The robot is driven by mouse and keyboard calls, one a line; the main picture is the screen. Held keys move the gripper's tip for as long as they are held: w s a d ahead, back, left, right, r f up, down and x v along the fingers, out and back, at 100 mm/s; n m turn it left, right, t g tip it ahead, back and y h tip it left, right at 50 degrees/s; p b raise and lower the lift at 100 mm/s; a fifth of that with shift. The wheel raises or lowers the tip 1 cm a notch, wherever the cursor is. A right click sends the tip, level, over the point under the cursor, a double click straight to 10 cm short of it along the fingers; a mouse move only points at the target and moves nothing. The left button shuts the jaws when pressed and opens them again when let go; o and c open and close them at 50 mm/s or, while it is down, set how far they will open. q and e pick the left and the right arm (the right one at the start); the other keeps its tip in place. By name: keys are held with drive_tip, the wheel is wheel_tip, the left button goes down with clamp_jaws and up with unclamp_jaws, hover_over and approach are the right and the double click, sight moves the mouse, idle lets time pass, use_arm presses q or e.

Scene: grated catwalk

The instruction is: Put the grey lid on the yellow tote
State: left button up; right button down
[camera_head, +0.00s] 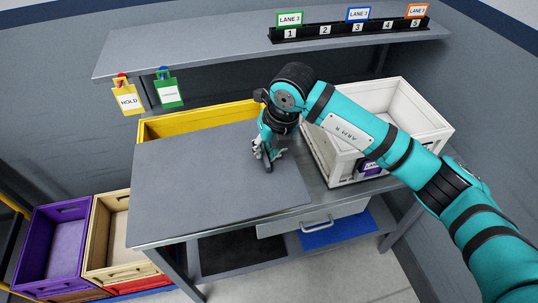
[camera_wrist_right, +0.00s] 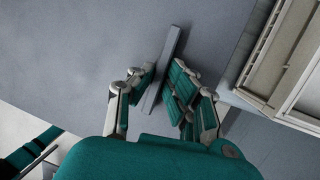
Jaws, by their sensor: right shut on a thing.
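The grey lid (camera_head: 200,180) is a large flat panel with a raised bar handle (camera_wrist_right: 172,45). My right gripper (camera_head: 268,157) is shut on that handle, which shows between its fingers in the right wrist view (camera_wrist_right: 164,82). The yellow tote (camera_head: 195,121) stands at the back left of the workbench. Its back rim and part of its inside show behind the lid; the lid hides its front. I cannot tell whether the lid touches the tote. My left gripper is not in view.
A white crate (camera_head: 418,105) stands on the grey workbench (camera_head: 318,190) close to the lid's right. A shelf (camera_head: 220,50) with numbered slots and hanging tags runs above at the back. Purple (camera_head: 52,240) and tan (camera_head: 110,235) bins stand at lower left.

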sight(251, 123)
drive_tip(key=shift+w+a+f, duration=0.15)
drive_tip(key=shift+w+f, duration=0.1)
drive_tip(key=shift+w, duration=0.2)
drive_tip(key=shift+w+a+b, duration=0.2)
drive_tip(key=shift+w+b, duration=0.25)
drive_tip(key=shift+w, duration=0.15)
drive_tip(key=shift+w+a+b, duration=0.15)
drive_tip(key=shift+w+b, duration=0.25)
drive_tip(key=shift+w, duration=0.2)
drive_tip(key=shift+w+a+b, duration=0.2)
drive_tip(key=shift+w+b, duration=0.2)
drive_tip(key=shift+w, duration=0.35)
drive_tip(key=shift+w+a+b, duration=0.25)
drive_tip(key=shift+w+b, duration=0.1)
drive_tip(key=shift+w, duration=0.45)
drive_tip(key=shift+w+a+b, duration=0.2)
drive_tip(key=shift+w+b, duration=0.2)
drive_tip(key=shift+w, duration=0.35)
drive_tip(key=shift+w+a+b, duration=0.2)
drive_tip(key=shift+w, duration=0.4)
drive_tip(key=shift+w+a+b, duration=0.15)
drive_tip(key=shift+w, duration=0.4)
drive_tip(key=shift+w+a+r, duration=0.1)
drive_tip(key=shift+w+a, duration=0.05)
drive_tip(key=shift+w, duration=0.4)
drive_tip(key=shift+w+a, duration=0.15)
drive_tip(key=shift+w, duration=0.35)
drive_tip(key=shift+b, duration=1.4)
idle(0.4)
